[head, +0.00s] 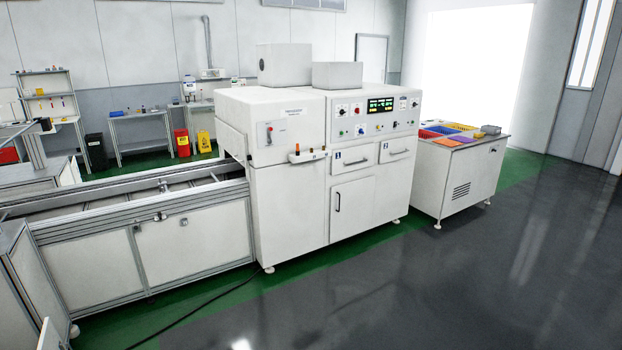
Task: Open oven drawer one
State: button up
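The oven (290,165) is a large white cabinet in the middle of the head view. Its front has two drawers side by side below the control panel. Drawer one (352,158), with a small blue label marked 1 and a dark bar handle, is the left one and looks shut. Drawer two (398,149), with a similar blue label and handle, is to its right and also looks shut. My gripper is not in view.
A conveyor (140,245) runs into the oven's left side. A cabinet with coloured bins (460,170) stands to the right. A dark cable (200,310) lies on the floor in front. The grey floor (400,290) before the oven is clear.

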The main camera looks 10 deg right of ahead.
aim_at(352, 158)
jog(key=i, duration=2.4)
jog(key=i+u, duration=0.1)
jog(key=i, duration=1.15)
jog(key=i+l, duration=0.2)
jog(key=i, duration=1)
